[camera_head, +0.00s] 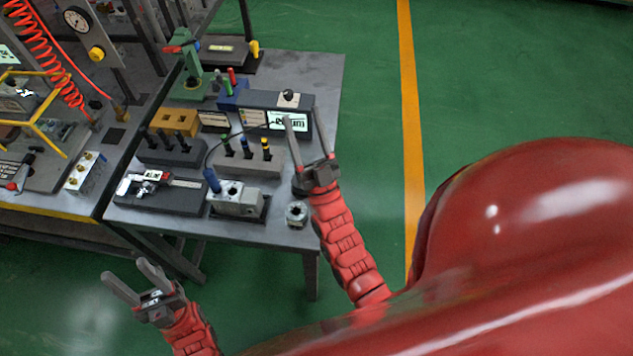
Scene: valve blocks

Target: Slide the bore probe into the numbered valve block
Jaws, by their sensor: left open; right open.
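A silver valve block (238,197) with a round bore in its top sits on a dark base near the front of the grey table. I cannot read a number on it. A blue-handled tool (212,181), which looks like the bore probe, stands tilted at the block's left side, and a thin black cable rises from it. I cannot tell whether it is in a hole. My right gripper (307,133) is open and empty over the table's right side, right of the block. My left gripper (131,276) is open and empty in front of the table, below its front edge.
A display box (272,119) stands behind a rack (247,162) of coloured-handled tools. A caliper (150,182) lies on a dark pad at left. A metal ring-like piece (297,213) sits at the front right corner. A cluttered bench adjoins at left. Floor at right is clear.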

